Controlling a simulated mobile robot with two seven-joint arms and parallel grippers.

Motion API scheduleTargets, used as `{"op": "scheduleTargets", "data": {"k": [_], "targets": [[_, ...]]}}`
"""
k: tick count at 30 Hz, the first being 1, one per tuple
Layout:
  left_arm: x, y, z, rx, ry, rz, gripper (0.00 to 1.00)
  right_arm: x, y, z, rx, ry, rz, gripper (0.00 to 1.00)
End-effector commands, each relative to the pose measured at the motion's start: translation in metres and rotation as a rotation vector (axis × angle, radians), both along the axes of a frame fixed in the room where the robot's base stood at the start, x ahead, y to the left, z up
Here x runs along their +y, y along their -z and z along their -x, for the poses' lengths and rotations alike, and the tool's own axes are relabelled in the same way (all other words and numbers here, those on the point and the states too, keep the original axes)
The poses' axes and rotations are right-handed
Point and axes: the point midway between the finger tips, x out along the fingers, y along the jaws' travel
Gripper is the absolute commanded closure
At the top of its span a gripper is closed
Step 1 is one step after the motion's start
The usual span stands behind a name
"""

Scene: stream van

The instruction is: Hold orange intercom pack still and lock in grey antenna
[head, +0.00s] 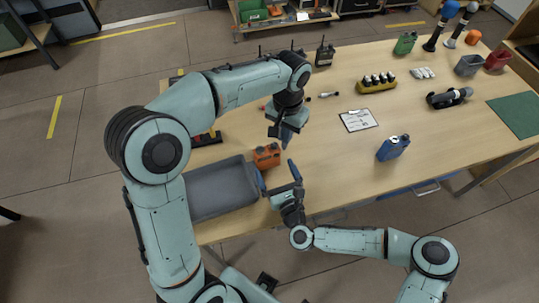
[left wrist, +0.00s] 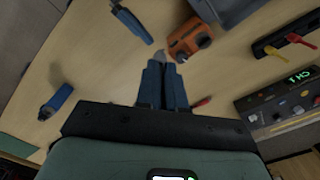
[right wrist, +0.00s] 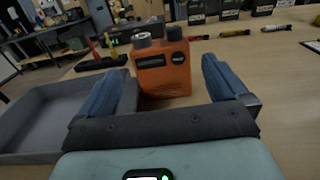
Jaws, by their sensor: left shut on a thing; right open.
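The orange intercom pack (head: 266,156) stands upright on the table beside a grey tray. Its knobbed top shows in the right wrist view (right wrist: 163,74). My right gripper (head: 279,175) is open, its fingers spread in front of the pack, one to each side; I cannot see them pressing on it. My left gripper (head: 286,140) is above and to the right of the pack, fingers together. In the left wrist view, a small grey tip (left wrist: 160,57), apparently the grey antenna, sticks out between its fingers (left wrist: 164,82), close to the pack (left wrist: 190,40). The rest is hidden by the fingers.
The grey tray (head: 236,165) lies just left of the pack. A blue radio (head: 393,147), a clipboard (head: 358,120) and a yellow holder (head: 376,86) stand farther right. A unit with a green display (left wrist: 285,105) is near the left arm. The table's middle is mostly clear.

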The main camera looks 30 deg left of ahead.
Motion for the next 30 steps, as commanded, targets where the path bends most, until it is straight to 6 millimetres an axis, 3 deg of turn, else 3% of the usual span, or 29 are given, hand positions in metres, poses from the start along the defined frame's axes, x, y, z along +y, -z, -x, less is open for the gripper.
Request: {"op": "scheduleTargets", "data": {"k": [6, 13, 19, 28, 29, 30], "targets": [[0.000, 0.000, 0.000, 0.000, 0.000, 0.000, 1.00, 0.036, -0.001, -0.025, -0.004, -0.001, 0.001, 0.00], [0.000, 0.000, 0.000, 0.000, 0.000, 0.000, 1.00, 0.065, 0.000, -0.047, -0.002, -0.001, 0.002, 0.00], [0.000, 0.000, 0.000, 0.000, 0.000, 0.000, 1.00, 0.077, 0.000, -0.056, 0.000, -0.001, 0.001, 0.00], [0.000, 0.000, 0.000, 0.000, 0.000, 0.000, 1.00, 0.079, 0.000, -0.057, 0.000, -0.001, 0.002, 0.00], [0.000, 0.000, 0.000, 0.000, 0.000, 0.000, 1.00, 0.079, 0.000, -0.057, 0.000, -0.001, 0.002, 0.06], [0.000, 0.000, 0.000, 0.000, 0.000, 0.000, 1.00, 0.079, 0.000, -0.057, 0.000, -0.001, 0.001, 0.20]]}}
